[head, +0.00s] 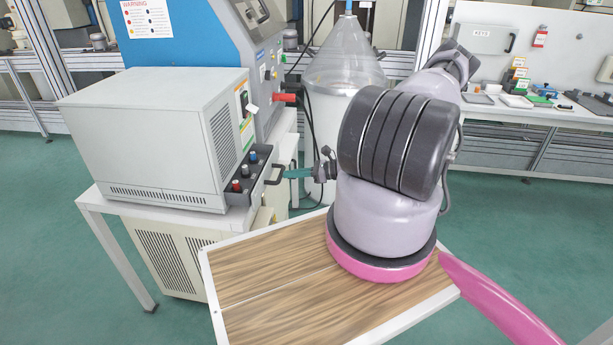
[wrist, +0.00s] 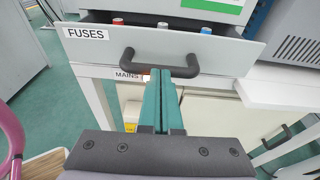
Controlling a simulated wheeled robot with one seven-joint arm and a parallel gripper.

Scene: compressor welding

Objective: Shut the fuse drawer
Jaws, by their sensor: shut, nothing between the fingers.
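The fuse drawer (head: 240,191) sticks out of the front of a light grey cabinet (head: 170,130), so it stands open. Several fuses with red, blue and grey tops show inside it. In the wrist view the drawer's grey front (wrist: 215,52) carries a FUSES label and a dark bar handle (wrist: 128,60). My gripper (head: 290,174) has teal fingers, pressed together and empty. In the wrist view the fingertips (wrist: 161,72) are at the handle, within its span. I cannot tell whether they touch it.
A wooden-topped surface (head: 270,290) with a white rim lies below my arm. A blue machine (head: 190,40) stands behind the cabinet, and a clear-topped white vessel (head: 340,70) stands behind my gripper. A MAINS label (wrist: 127,75) sits below the drawer.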

